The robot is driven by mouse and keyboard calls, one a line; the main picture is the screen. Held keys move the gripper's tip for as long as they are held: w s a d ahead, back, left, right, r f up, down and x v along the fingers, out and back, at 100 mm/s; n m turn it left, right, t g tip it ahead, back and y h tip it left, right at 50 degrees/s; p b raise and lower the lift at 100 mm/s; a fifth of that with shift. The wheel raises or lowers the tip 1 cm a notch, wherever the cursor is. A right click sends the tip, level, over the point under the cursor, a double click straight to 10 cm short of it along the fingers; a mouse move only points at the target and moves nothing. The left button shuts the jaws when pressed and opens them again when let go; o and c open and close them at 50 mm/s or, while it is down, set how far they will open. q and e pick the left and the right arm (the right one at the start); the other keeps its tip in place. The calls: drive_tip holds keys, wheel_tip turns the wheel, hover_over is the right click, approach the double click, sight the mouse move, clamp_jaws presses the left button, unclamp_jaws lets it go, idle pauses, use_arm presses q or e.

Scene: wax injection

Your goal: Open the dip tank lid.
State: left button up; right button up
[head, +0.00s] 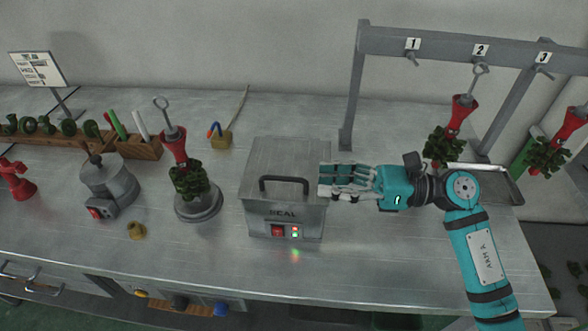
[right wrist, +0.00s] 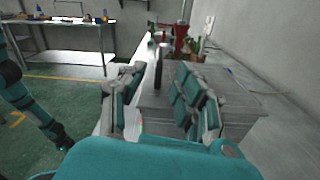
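The dip tank (head: 284,222) is a grey metal box in the middle of the bench, with a red switch and small lights on its front. Its lid (head: 288,158) lies shut on top and bears a dark bar handle (head: 284,180). My right gripper (head: 322,181) is at the right end of the handle, fingers pointing left. In the right wrist view, its fingers (right wrist: 155,98) are spread, with the dark handle (right wrist: 158,68) seen end-on between and beyond them. I see no grip on it. My left gripper (right wrist: 62,143) shows only small and dark at the left there.
A round grey pot (head: 108,187) and a stand holding a red-and-green wax tree (head: 188,182) are left of the tank. A grey rack (head: 352,85) with hooks and hanging trees stands at the right, above a metal tray (head: 505,187). The bench front is mostly clear.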

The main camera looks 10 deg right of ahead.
sight(306, 181)
drive_tip(key=p+x, duration=0.1)
drive_tip(key=x, duration=0.5)
drive_tip(key=shift+s+r+p, duration=0.1)
drive_tip(key=shift+r+p, duration=0.05)
drive_tip(key=shift+p, duration=0.15)
drive_tip(key=shift+a, duration=0.4)
clamp_jaws()
